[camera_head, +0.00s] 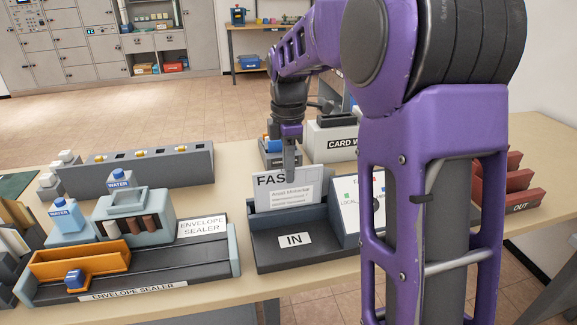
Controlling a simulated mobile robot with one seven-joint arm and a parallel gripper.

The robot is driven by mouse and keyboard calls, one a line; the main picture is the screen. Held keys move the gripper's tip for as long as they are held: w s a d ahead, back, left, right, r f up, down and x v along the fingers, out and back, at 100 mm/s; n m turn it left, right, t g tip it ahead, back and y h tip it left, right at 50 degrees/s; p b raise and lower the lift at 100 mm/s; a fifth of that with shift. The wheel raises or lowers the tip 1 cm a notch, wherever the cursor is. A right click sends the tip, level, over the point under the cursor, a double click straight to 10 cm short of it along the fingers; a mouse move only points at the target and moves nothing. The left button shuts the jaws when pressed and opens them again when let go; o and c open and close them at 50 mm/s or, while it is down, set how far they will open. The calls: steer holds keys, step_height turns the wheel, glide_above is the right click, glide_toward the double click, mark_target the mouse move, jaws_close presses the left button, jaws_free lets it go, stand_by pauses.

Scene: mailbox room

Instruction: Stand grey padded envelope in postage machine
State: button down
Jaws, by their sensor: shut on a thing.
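The postage machine is a dark tray unit with an IN label (294,240). A pale back panel (268,180) reads "FAS", the rest hidden by my gripper. The grey padded envelope (297,199), with printed address lines, is upright in front of the back panel. My gripper (291,176) points down and is shut on the envelope's top edge. The envelope's lower edge is at the tray's recess; I cannot tell whether it touches the bottom.
An envelope sealer (205,255) with water bottles (68,217) stands at the left. A grey rack (150,164) is behind it. A "CARD W" box (330,142) is behind the machine, and a red OUT rack (515,190) is at the right. My arm hides the machine's right side.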

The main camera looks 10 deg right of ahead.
steer(key=shift+f+b, duration=0.85)
steer(key=shift+f, duration=0.55)
steer(key=c, duration=0.8)
jaws_free()
steer(key=shift+r, duration=0.1)
step_height(320, 180, up, 7)
steer(key=p, duration=0.6)
steer(key=shift+p, duration=0.35)
